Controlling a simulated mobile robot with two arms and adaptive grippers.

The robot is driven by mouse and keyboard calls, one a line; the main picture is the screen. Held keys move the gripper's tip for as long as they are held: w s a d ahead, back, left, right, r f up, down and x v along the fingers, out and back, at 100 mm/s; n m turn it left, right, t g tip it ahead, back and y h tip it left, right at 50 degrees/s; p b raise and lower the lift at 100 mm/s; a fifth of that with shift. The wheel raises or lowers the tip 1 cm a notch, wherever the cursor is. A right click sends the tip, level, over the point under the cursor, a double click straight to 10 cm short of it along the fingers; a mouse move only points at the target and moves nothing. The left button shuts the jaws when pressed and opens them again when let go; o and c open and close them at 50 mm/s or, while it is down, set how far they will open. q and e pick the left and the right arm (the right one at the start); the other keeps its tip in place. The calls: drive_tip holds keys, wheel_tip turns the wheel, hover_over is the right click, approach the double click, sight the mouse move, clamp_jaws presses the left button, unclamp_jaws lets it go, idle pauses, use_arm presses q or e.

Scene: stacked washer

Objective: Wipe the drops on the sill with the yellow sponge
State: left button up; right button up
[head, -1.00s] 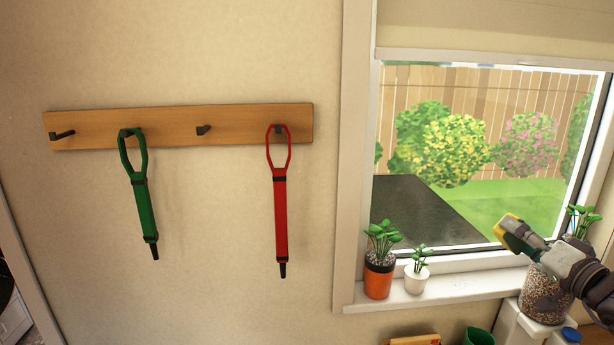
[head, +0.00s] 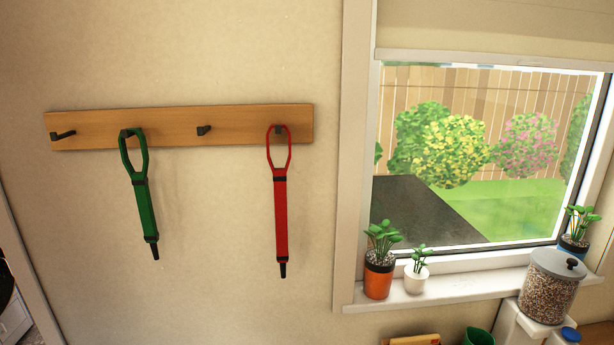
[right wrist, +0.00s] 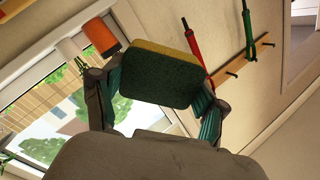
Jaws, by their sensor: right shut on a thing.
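The yellow sponge (right wrist: 160,78), with a dark green scouring side facing the camera, is between the fingers of my right gripper (right wrist: 163,92) in the right wrist view. The gripper is shut on it. The sponge and right gripper do not show in the head view now. The white window sill (head: 465,286) runs under the window at the right of the head view. I cannot make out any drops on it. My left gripper is in neither view.
On the sill stand an orange pot plant (head: 379,275), a small white pot plant (head: 416,278) and a blue pot plant (head: 574,243). A lidded jar (head: 547,292) stands before its right end. The sill's middle is clear. A hook rail (head: 230,124) holds green and red straps.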

drive_tip(key=shift+w+f, duration=0.1)
wheel_tip(320, 180, down, 7)
drive_tip(key=b, duration=0.7)
